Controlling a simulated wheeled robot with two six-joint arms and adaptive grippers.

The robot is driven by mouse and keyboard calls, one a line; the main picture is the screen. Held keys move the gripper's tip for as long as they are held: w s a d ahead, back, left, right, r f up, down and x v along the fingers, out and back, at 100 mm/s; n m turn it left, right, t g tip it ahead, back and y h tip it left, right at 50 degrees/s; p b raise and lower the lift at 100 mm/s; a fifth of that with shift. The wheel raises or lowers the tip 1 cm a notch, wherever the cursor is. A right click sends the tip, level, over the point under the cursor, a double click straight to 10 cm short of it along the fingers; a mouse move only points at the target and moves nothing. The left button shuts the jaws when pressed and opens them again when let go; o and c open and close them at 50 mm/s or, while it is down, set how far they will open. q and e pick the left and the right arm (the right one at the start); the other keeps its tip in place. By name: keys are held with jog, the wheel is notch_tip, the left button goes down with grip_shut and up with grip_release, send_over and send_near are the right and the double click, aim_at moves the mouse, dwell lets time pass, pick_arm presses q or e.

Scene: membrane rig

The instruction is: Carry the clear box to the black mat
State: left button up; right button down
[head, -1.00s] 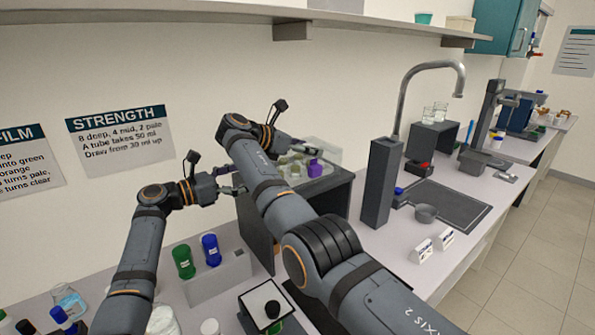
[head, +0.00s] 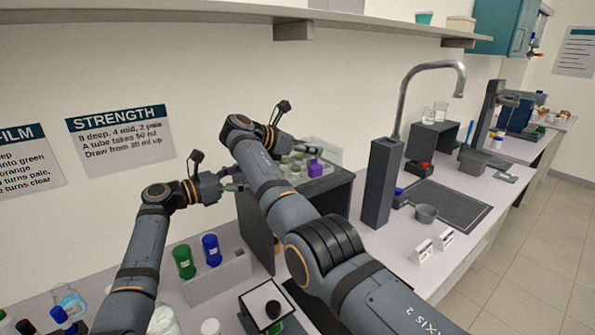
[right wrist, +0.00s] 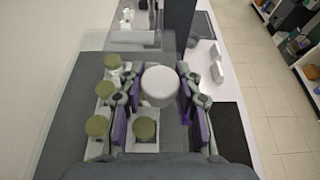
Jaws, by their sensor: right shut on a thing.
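The clear box (head: 326,148) is see-through and stands at the back of the dark stand's top, beside small jars with olive lids. My right gripper (right wrist: 160,100) has purple pads and is over the stand. It is shut on a white round-topped thing (right wrist: 160,84), with an olive-lidded jar (right wrist: 145,128) just nearer the wrist. The forearm hides part of this in the head view. A flat black area (right wrist: 232,128), seemingly the black mat, lies right of the stand in the right wrist view. My left gripper (head: 233,183) is left of the stand; its finger opening is unclear.
The dark stand (head: 345,195) rises from the pale bench. A tall dark post (head: 382,185) and tap stand right of it, with a dark panel (head: 455,205) beyond. A rack with green and blue bottles (head: 225,280) is in front. A shelf runs overhead.

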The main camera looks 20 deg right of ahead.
jog(key=shift+r, duration=0.15)
jog(key=shift+w+r+p, duration=0.1)
jog(key=shift+r+p, duration=0.5)
jog(key=shift+p, duration=0.15)
notch_tip(320, 180, up, 3)
jog(key=p, duration=0.3)
jog(key=shift+r, duration=0.1)
jog(key=shift+s+r+p, duration=0.2)
jog(key=shift+r+p, duration=0.15)
jog(key=shift+f, duration=0.1)
jog(key=shift+w+f, duration=0.1)
jog(key=shift+w, duration=0.1)
jog(key=shift+s+a, duration=0.1)
